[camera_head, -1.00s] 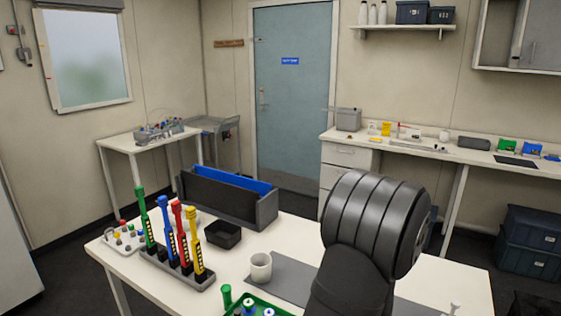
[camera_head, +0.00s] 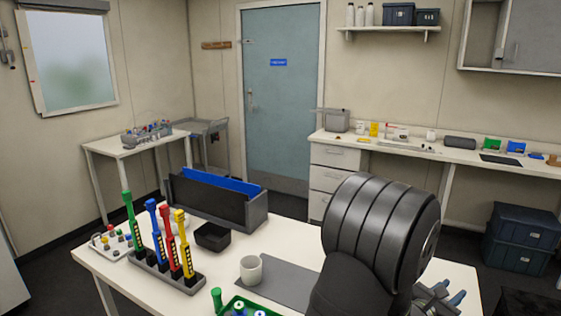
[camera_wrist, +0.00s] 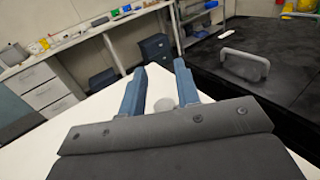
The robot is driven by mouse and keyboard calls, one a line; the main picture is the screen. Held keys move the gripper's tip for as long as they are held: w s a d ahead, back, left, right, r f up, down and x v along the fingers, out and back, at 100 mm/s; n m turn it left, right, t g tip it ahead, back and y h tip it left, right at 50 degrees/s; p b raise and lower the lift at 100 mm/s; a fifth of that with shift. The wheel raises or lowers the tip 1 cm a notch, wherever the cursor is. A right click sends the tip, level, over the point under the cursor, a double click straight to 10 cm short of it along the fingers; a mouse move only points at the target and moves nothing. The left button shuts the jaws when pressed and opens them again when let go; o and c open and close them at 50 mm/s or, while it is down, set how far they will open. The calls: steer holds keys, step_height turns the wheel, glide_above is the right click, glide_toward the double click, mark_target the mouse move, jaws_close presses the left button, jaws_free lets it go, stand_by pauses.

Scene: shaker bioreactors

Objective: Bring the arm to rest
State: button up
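My gripper (camera_wrist: 160,70) shows in the wrist view with two blue fingers apart and nothing held between them. In the head view the gripper (camera_head: 440,302) is partly visible at the lower right, behind my dark arm, over the right end of the white table (camera_head: 455,275). A pale round object (camera_wrist: 164,104) shows beyond the gripper's base, between the fingers in the wrist picture; whether it touches anything is unclear.
A dark surface with a grey handle (camera_wrist: 245,62) lies right in the wrist view.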

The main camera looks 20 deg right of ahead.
steer(key=w+a+r+n+t+y, duration=0.3)
steer(key=w+a+r+n+t, duration=0.15)
steer(key=w+a, duration=0.8)
steer(key=w+a+r+n+t+y, duration=0.3)
steer(key=w+a+r+t, duration=0.2)
steer(key=w+a, duration=0.75)
steer(key=w+a+r+n+t+y, duration=0.1)
steer(key=w+a+r+n+y, duration=0.1)
steer(key=a, duration=0.9)
steer(key=w+a+r+n+t+y, duration=0.2)
steer(key=w+a+y, duration=0.2)
steer(key=a, duration=0.7)
steer(key=w+a+r+n+t+y, duration=0.1)
steer(key=w+a+y, duration=0.3)
steer(key=a, duration=0.7)
steer(key=shift+w+r+n, duration=0.4)
steer(key=shift+w+n, duration=0.3)
steer(key=shift+n, duration=0.15)
steer(key=shift+o, duration=0.4)
steer(key=shift+t, duration=0.25)
